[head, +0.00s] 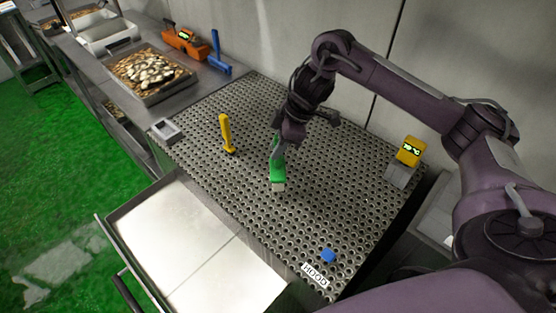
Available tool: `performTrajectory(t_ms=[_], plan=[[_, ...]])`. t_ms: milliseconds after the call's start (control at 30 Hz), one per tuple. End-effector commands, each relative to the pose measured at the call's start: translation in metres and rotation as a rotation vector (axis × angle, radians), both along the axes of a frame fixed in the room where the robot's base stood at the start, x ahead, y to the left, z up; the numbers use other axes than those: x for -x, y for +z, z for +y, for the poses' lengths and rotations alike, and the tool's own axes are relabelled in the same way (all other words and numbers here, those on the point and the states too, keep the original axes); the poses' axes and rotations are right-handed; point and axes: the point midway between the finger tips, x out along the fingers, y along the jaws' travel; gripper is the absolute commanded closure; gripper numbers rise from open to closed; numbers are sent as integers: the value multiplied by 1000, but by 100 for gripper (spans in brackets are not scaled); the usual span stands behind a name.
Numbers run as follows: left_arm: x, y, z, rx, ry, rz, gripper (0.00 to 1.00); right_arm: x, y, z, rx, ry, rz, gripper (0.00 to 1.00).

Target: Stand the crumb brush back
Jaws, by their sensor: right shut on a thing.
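The green crumb brush (278,172) is upright over the perforated metal table (220,185), with its pale bristle end down. I cannot tell whether the bristles touch the table. My right gripper (279,146) comes from above and is shut on the brush's upper part, and the fingers partly hide it. My left gripper is not in view.
A yellow-handled tool (226,132) stands left of the brush. A grey block (166,131) sits at the table's left corner, a yellow display unit (408,152) at the right. A small blue piece (328,255) lies near the front. The table between them is clear.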

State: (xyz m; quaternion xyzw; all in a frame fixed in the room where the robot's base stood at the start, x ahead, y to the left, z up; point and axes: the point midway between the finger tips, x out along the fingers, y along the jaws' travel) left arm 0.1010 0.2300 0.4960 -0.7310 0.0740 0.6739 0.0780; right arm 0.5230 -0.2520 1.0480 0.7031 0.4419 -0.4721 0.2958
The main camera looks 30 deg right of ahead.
Motion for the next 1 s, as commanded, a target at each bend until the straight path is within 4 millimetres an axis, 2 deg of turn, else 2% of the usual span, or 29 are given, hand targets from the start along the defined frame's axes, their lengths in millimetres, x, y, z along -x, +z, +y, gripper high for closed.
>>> performTrajectory(t_ms=[167,333,800,833,967,1000], plan=[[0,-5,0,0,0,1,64,0,-16,0,-1,-1,1,99],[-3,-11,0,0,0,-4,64,0,-39,0,-2,-1,2,99],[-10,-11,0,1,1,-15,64,0,-47,0,0,-1,0,99],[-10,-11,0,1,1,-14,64,0,-47,0,0,0,0,73],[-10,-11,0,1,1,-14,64,0,-46,0,0,0,0,56],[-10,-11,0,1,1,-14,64,0,-46,0,0,0,0,55]])
